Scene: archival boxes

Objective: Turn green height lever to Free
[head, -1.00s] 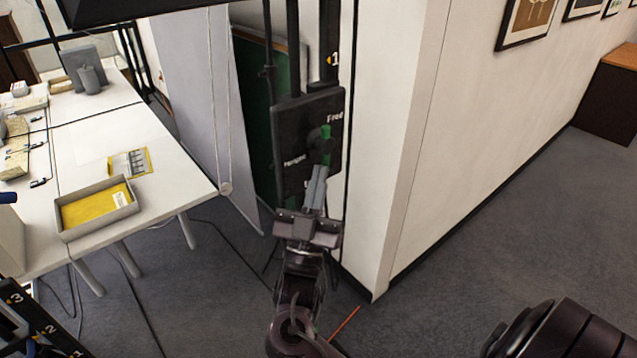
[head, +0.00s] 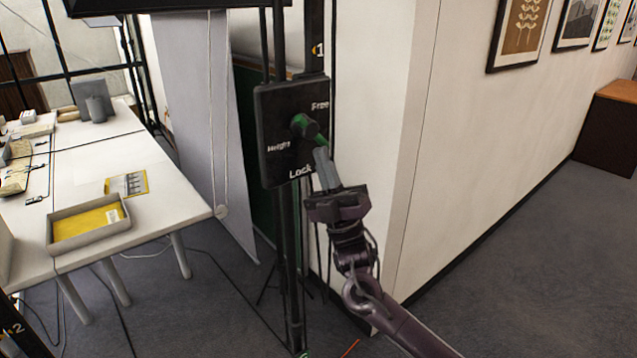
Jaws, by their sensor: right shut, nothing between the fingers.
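The green height lever (head: 306,127) sits on a black panel (head: 275,150) on a dark upright stand. The panel reads "Free" at upper right, "Height" at left and "Lock" at the bottom. The lever's green part runs from its round hub down and to the right, on the side between "Free" and "Lock"; its exact angle is hard to tell. My right gripper (head: 326,166) is shut and empty, coming up from below right. Its fingertips are at the lever's lower end and partly overlap it; whether they touch I cannot tell. My left gripper is not in view.
A white wall corner (head: 383,150) stands close to the right of the stand. A white table (head: 150,205) with a grey-rimmed tray (head: 88,237) is at left. Grey floor is open at right.

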